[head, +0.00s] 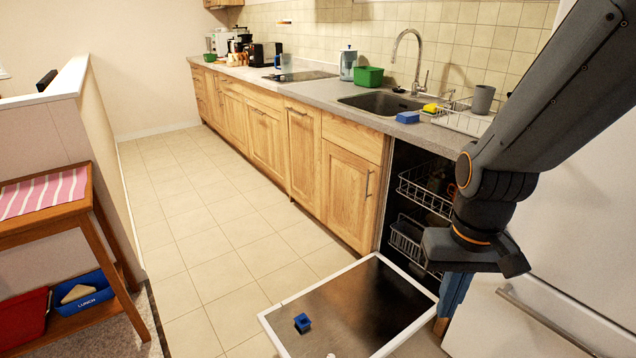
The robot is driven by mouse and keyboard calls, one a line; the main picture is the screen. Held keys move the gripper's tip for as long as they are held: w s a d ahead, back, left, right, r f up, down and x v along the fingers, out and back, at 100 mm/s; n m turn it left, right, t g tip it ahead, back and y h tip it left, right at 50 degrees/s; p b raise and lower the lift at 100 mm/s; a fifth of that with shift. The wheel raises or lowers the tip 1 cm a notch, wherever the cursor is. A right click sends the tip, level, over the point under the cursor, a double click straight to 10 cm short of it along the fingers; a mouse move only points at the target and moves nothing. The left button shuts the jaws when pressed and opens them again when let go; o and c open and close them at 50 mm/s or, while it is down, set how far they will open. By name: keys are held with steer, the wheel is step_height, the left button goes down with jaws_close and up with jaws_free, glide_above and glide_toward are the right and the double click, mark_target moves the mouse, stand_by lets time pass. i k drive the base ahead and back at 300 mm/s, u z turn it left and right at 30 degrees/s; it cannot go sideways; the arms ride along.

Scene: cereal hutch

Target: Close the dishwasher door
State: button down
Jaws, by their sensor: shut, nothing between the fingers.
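The dishwasher door (372,300) is folded down and lies open, about level, in front of the dishwasher. Its dark inner face has a pale rim. The dishwasher's wire racks (412,236) show in the dark opening behind it. My gripper (514,262) is shut and empty. It hangs to the right of the racks in the picture and hides part of the opening. No contact between my gripper and the door shows. A small blue block-like object (302,322) sits on the door's inner face.
Wooden cabinets (262,125) run along the left of the dishwasher under a counter with a sink (382,103). A white appliance with a handle (560,318) stands at right. A wooden stand (50,230) is at left. The tiled floor (215,225) between is clear.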

mark_target(368, 308)
steer(key=u, duration=0.2)
steer(key=k, duration=0.9)
steer(key=u, duration=1.65)
steer(key=i, duration=0.7)
steer(key=z, duration=0.65)
steer(key=i, duration=0.8)
steer(key=z, duration=1.05)
